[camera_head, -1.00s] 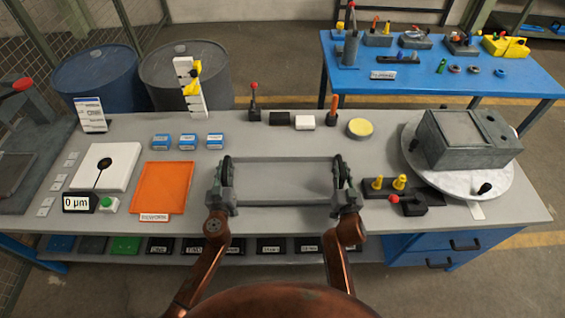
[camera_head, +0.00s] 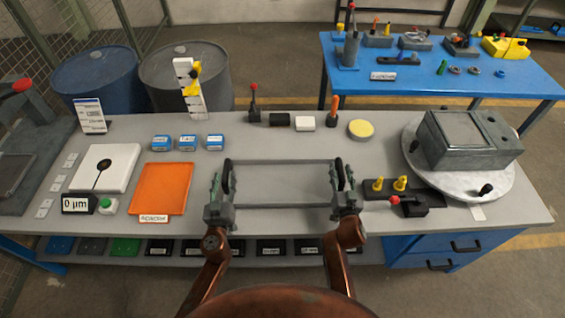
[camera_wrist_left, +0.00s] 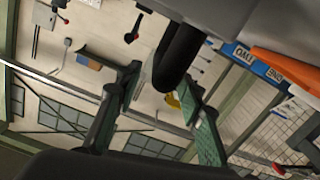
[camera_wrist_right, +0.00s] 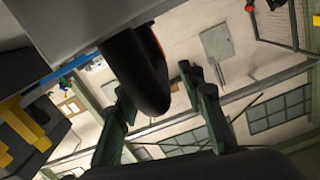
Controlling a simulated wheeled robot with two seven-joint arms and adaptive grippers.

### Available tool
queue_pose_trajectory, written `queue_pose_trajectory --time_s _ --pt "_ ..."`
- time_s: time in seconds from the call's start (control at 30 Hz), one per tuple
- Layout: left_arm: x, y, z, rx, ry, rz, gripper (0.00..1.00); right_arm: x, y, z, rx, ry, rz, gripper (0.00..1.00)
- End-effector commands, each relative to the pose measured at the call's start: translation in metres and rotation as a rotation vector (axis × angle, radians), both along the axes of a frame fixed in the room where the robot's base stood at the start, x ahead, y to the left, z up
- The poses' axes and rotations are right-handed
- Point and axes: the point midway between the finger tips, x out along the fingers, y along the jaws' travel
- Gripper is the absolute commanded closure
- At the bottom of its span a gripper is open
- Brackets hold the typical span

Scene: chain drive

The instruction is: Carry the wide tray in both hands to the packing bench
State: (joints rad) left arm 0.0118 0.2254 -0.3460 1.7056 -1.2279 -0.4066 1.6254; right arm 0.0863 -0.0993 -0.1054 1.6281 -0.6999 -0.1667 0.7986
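The wide tray (camera_head: 285,200) is shallow, grey and level at the front middle of the grey workbench. It has a black handle at each end. My left gripper (camera_head: 215,190) is at the left handle (camera_head: 228,175). In the left wrist view, its fingers (camera_wrist_left: 160,115) are spread apart, with the black handle beyond and between them. My right gripper (camera_head: 344,185) is at the right handle (camera_head: 339,172). Its fingers (camera_wrist_right: 158,120) are also apart in the right wrist view, with that handle between and beyond them. I cannot tell whether any finger touches a handle.
An orange tray (camera_head: 162,188) lies left of the wide tray. Yellow-knobbed pegs (camera_head: 388,184) and a red-knobbed block (camera_head: 408,206) stand close on the right. A round turntable (camera_head: 412,168) carries a grey box. A blue bench (camera_head: 350,90) with tools stands behind at right.

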Motion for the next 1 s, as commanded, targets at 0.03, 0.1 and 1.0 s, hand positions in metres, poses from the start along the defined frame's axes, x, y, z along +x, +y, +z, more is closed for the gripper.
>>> queue_pose_trajectory --time_s 0.03,0.1,1.0 --pt "-0.013 0.000 0.000 -0.004 0.002 0.002 0.65 0.000 0.000 0.000 0.000 0.000 0.000 0.64" --pt "-0.027 -0.001 0.000 -0.004 0.003 0.001 0.65 0.000 0.000 0.000 0.000 0.000 0.000 0.64" --pt "-0.071 -0.003 0.003 0.000 0.000 -0.001 0.65 -0.092 -0.003 0.002 0.001 0.002 -0.001 0.64"
